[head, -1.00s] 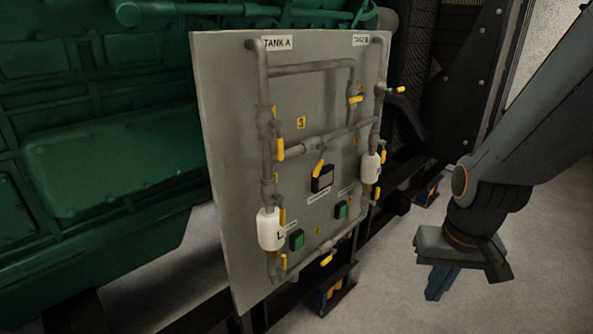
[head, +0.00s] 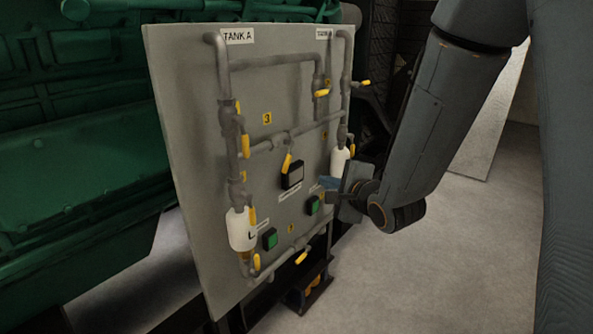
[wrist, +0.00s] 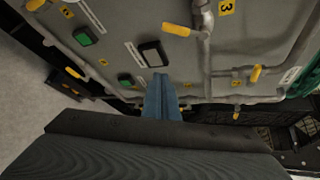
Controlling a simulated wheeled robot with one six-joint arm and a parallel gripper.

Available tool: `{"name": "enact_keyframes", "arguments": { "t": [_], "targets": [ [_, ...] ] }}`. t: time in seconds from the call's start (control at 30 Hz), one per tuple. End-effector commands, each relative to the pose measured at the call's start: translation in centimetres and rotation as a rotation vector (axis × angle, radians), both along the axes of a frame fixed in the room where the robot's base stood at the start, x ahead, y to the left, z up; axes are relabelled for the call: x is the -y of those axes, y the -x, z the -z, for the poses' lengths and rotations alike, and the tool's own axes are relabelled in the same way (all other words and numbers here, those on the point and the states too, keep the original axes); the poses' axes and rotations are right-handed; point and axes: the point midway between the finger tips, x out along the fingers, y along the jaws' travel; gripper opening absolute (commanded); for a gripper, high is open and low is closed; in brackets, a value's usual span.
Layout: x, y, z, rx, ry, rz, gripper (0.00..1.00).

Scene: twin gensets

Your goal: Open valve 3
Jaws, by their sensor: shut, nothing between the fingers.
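A grey panel (head: 190,200) carries pipes and yellow-handled valves. The yellow label 3 (head: 267,118) is above the middle cross pipe; it also shows in the wrist view (wrist: 226,7). Below this label, the yellow handle (head: 287,163) of a valve on the cross pipe hangs down, across the pipe. In the wrist view this handle (wrist: 176,29) points left from the pipe. My gripper (head: 328,184) is shut and empty, right of and slightly lower than that handle in the head view. Its blue fingers (wrist: 161,97) point at the panel, apart from the handle.
A black-framed display box (head: 292,175) sits just below the handle. Green buttons (head: 270,239), a white tank (head: 242,229) and other yellow handles (head: 245,146) surround it. A green engine (head: 80,200) stands behind. The floor to the right is clear.

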Motion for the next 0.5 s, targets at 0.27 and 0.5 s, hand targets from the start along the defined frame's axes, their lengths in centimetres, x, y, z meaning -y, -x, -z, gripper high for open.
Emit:
{"name": "enact_keyframes", "arguments": {
  "t": [0.27, 0.5],
  "targets": [
    [-1.5, -1.0, -0.6, 0.009, -0.133, 0.001, 0.0],
    [-3.0, -4.1, 0.3, 0.008, -0.131, 0.001, 0.0]
  ]
}}
